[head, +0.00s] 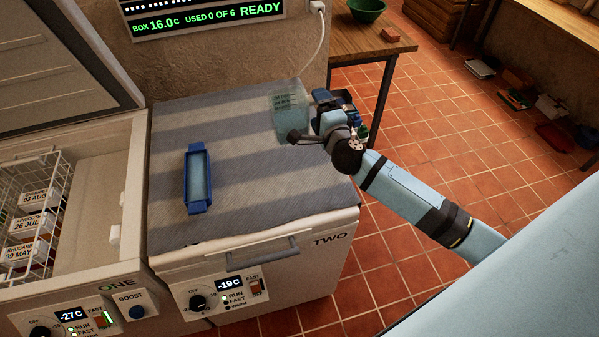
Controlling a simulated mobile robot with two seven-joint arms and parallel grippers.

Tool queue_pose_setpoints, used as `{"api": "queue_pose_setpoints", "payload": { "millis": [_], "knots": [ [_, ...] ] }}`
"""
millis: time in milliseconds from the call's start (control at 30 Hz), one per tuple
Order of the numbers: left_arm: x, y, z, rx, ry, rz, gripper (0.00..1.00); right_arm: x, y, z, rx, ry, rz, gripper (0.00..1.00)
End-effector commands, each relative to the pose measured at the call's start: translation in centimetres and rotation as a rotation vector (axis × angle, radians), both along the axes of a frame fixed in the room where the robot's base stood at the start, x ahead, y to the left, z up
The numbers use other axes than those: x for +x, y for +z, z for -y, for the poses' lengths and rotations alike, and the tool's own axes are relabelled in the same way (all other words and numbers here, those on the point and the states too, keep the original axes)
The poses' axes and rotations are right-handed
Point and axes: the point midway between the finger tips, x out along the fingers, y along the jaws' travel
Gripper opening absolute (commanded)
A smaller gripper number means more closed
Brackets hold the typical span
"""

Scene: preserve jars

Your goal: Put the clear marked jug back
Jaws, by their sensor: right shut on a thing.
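The clear marked jug (287,108) is see-through with pale measuring lines. It is at the far right corner of the grey cloth on chest freezer TWO. My right gripper (318,98) is at the jug's right side and shut on it, with its wrist hiding part of that side. I cannot tell whether the jug's base touches the cloth. My left gripper is not in view.
Freezer ONE at left stands open, with a wire basket (15,172) of labelled packs. A wooden table (350,42) behind holds a green bowl (367,8) and a small reddish block (390,35).

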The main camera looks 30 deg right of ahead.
Motion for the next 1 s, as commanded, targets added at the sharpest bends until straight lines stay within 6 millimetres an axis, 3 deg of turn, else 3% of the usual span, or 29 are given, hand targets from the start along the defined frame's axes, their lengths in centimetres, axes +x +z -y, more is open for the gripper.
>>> {"api": "queue_pose_setpoints", "payload": {
  "millis": [500,767,1000],
  "knots": [
    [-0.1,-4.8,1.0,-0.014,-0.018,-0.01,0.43,0.0,-13.2,0.0,0.003,-0.002,-0.002,0.56],
    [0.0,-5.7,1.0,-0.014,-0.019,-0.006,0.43,0.0,-15.5,0.0,0.001,-0.001,-0.001,0.56],
    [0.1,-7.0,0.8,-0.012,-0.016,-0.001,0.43,0.0,-18.6,0.0,0.0,-0.001,-0.002,0.56]
  ]
}}
